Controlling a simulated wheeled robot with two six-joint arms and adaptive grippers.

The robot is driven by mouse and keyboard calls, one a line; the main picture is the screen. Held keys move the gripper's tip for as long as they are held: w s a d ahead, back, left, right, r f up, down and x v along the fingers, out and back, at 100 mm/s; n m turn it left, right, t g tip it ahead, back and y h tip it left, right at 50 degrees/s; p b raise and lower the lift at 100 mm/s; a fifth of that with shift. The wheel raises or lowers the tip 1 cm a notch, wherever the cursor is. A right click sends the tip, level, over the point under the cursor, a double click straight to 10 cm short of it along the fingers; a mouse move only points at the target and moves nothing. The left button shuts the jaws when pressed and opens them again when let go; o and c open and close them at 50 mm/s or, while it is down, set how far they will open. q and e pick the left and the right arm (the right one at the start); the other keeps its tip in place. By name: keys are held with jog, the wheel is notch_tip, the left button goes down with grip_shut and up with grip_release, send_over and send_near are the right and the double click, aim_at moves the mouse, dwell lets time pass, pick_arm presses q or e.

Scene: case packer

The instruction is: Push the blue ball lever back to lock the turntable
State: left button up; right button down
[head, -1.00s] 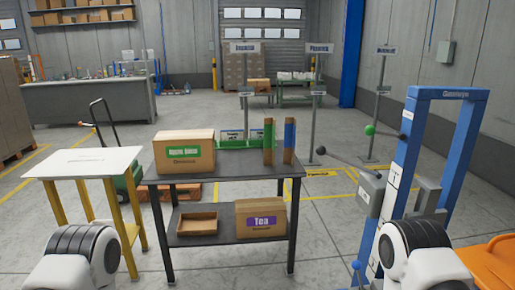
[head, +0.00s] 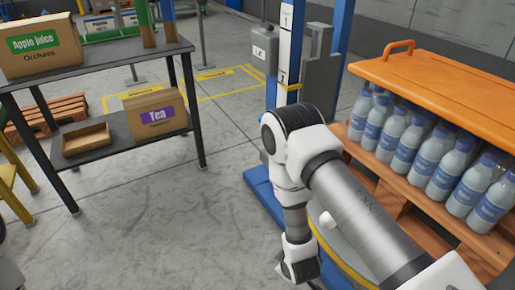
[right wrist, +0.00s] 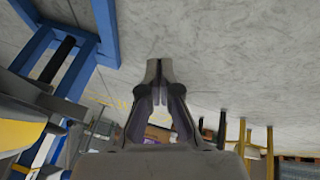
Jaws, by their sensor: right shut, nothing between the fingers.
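A small blue ball (head: 263,118) shows at the blue wrapper frame (head: 337,60) in the head view, just left of my right arm's elbow. It is probably the lever's ball; its rod is hidden or too small to make out. The turntable (head: 352,272) shows only in part behind my right forearm, with a yellow rim. My right gripper (right wrist: 159,72) is shut and empty in the right wrist view, over bare floor. The blue frame's foot (right wrist: 88,42) lies to its left there. I cannot pick out the ball in that view. My left gripper is not in view.
An orange rack (head: 450,90) with rows of bottles (head: 408,138) stands close on the right. A dark table (head: 95,72) with an apple juice box (head: 40,45) and a Tea box (head: 154,114) is at left. The floor between is clear.

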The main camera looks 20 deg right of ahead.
jog(key=w+d+r+n+t+h, duration=0.1)
jog(key=w+r+n+t, duration=0.15)
jog(key=w, duration=0.55)
jog(key=w+r+n+t+h, duration=0.1)
jog(key=w+r+n+t, duration=0.2)
jog(key=w, duration=0.4)
jog(key=w+d+r+n+t+h, duration=0.1)
jog(key=w+r+n+t+h, duration=0.2)
jog(key=w+r, duration=1.1)
notch_tip(320, 180, up, 3)
jog(key=n+t, duration=0.1)
jog(key=t, duration=0.2)
jog(key=shift+d, duration=0.4)
jog(key=shift+f, duration=0.1)
jog(key=s+d+b+x, duration=0.1)
jog(key=d+b+x, duration=0.2)
jog(key=x, duration=0.9)
jog(key=shift+w+b, duration=0.3)
jog(key=shift+b, duration=0.1)
jog(key=shift+d, duration=0.1)
